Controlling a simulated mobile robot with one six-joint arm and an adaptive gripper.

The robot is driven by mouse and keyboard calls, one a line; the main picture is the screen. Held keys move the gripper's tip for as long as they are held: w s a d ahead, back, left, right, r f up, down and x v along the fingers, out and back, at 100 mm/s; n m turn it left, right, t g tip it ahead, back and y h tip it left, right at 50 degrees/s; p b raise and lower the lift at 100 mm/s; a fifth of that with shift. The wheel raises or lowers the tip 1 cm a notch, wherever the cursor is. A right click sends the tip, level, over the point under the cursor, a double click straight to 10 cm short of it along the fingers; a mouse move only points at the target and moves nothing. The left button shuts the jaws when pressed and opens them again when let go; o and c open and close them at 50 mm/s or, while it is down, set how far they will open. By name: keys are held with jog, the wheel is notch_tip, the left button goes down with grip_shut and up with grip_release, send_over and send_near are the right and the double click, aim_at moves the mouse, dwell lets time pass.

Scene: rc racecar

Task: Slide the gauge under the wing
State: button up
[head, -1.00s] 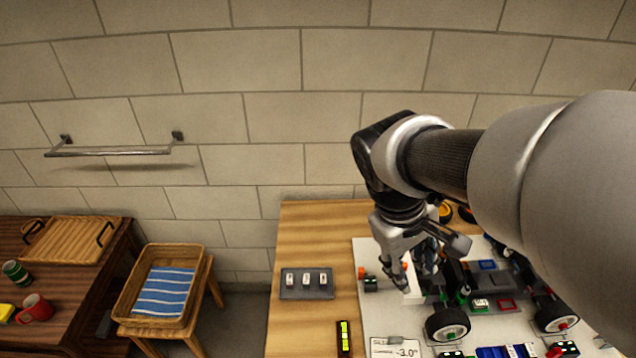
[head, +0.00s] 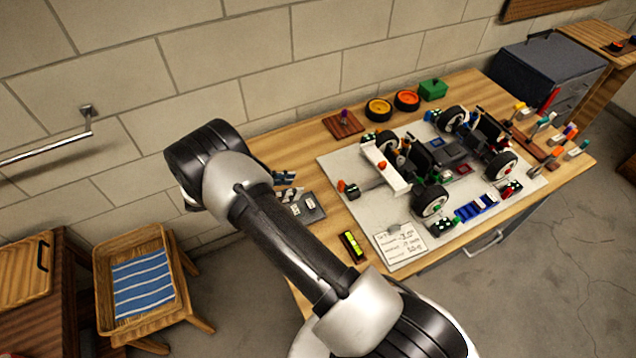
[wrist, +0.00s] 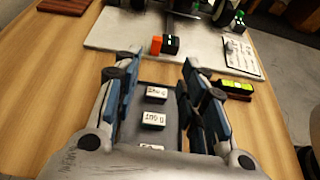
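Several small white labelled blocks, which look like gauges, sit in a row on a dark tray (head: 316,213) at the left of the workbench. In the wrist view a white gauge block (wrist: 154,120) lies between my fingers' lines, with another block (wrist: 156,93) beyond it and a third partly hidden at the bottom edge. My gripper (wrist: 159,64) is open, its blue-padded fingers apart over the tray and touching no block that I can see. The white wing (head: 386,168) is at the near end of the racecar (head: 440,160), right of my gripper.
A light mat (head: 338,167) carries the car. A small black and orange device (head: 348,190) stands near the wing. A yellow-green level (head: 352,244) and a setup card (head: 400,244) lie at the front edge. Bare wood surrounds the tray.

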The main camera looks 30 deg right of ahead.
jog(key=f, duration=0.1)
jog(key=b, duration=0.3)
send_near(341, 182)
jog(key=x, duration=0.7)
jog(key=shift+d+f, duration=0.2)
jog(key=shift+d, duration=0.15)
jog(key=shift+s, duration=0.1)
jog(key=shift+c, duration=0.2)
grip_shut()
